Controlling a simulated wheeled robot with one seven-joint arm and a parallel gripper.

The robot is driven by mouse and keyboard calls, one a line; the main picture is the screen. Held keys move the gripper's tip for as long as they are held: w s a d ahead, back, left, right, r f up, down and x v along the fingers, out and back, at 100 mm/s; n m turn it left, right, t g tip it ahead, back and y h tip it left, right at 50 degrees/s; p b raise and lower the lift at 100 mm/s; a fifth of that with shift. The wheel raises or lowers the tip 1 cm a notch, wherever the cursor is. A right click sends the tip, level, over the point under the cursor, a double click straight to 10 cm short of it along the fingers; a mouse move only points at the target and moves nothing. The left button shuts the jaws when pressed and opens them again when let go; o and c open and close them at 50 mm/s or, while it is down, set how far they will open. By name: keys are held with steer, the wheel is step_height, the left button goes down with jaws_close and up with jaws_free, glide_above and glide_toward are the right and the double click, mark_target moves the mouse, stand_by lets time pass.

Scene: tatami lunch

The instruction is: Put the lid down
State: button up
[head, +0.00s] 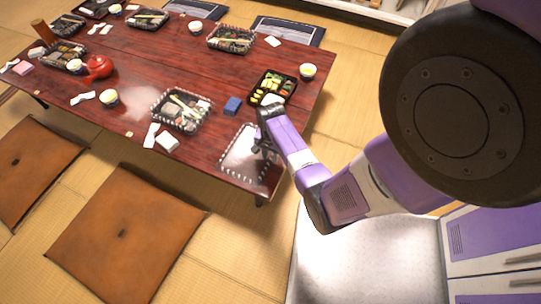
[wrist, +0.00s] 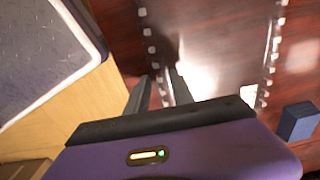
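The clear lid (head: 240,160) with a white dashed rim is at the near right end of the red-brown table, seemingly lying flat on it. It also shows in the wrist view (wrist: 274,42) with a bright glare. My gripper (head: 266,150) is over the lid's right edge. In the wrist view my two fingers (wrist: 161,76) stand apart, one on each side of the lid's dashed edge, with a visible gap. Whether they touch the rim cannot be told. An uncovered bento box (head: 272,87) with food stands just behind my gripper.
A small blue box (head: 232,106) stands close to the lid. A covered bento (head: 182,110), a white cup (head: 307,71) and a red teapot (head: 98,67) stand on the table (head: 140,85). Brown cushions (head: 125,225) lie on the near floor.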

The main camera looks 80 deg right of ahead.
steer(key=shift+r, duration=0.1)
step_height(320, 180, up, 12)
steer(key=p, duration=0.4)
steer(key=a+r+n+t+h, duration=0.35)
steer(key=a+n+t, duration=0.25)
steer(key=a+n, duration=0.85)
steer(key=s+a+r+n+t+y, duration=0.1)
steer(key=a+r+n+t, duration=0.1)
steer(key=a+r, duration=0.3)
steer(key=s+a+r+n+t+y, duration=0.1)
steer(key=a+r+t, duration=0.3)
steer(key=r, duration=0.8)
steer(key=s+a+r+n+t+y, duration=0.1)
steer(key=s+a+r+n+t, duration=0.1)
steer(key=a+r, duration=0.6)
steer(key=shift+s+a+r+n+t, duration=0.25)
steer(key=shift+s+r+n+t, duration=0.15)
steer(key=shift+s+r+n, duration=0.4)
steer(key=shift+w+f+y, duration=0.1)
steer(key=shift+f+y, duration=0.05)
steer(key=shift+y, duration=0.1)
